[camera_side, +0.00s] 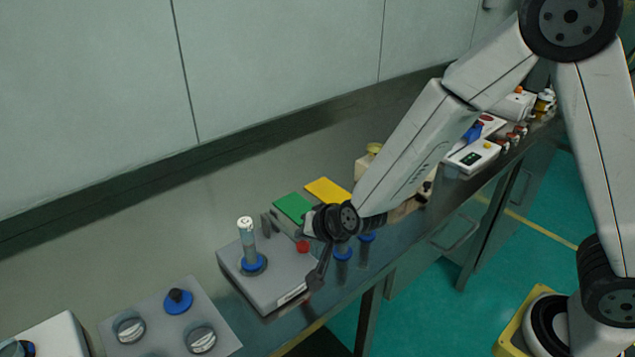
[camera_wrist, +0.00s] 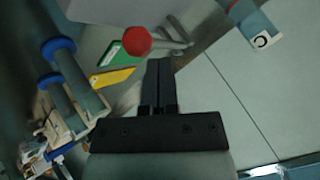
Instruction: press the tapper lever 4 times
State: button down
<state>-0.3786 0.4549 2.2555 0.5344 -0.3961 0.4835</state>
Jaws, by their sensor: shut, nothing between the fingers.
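A grey box (camera_side: 262,287) stands on the bench, with a red round knob (camera_side: 303,246) at its right side that looks like the end of the tapper lever. The red knob also shows in the wrist view (camera_wrist: 137,41), just beyond and left of my fingertips. The shut fingers also show in the wrist view (camera_wrist: 159,65). I cannot tell whether they touch the box or the knob.
An upright clear tube in a blue collar (camera_side: 253,262) stands on the box. Green (camera_side: 292,207) and yellow (camera_side: 328,190) pads lie behind it. Blue-collared posts (camera_side: 343,252) stand to the right of my gripper. A panel with knobs (camera_side: 170,325) is at front left.

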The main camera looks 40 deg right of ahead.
jog(key=shift+f, duration=1.25)
dwell(2.2)
jog(key=shift+r, duration=1.7)
jog(key=shift+r, duration=0.1)
jog(key=shift+r, duration=2.4)
dwell(0.3)
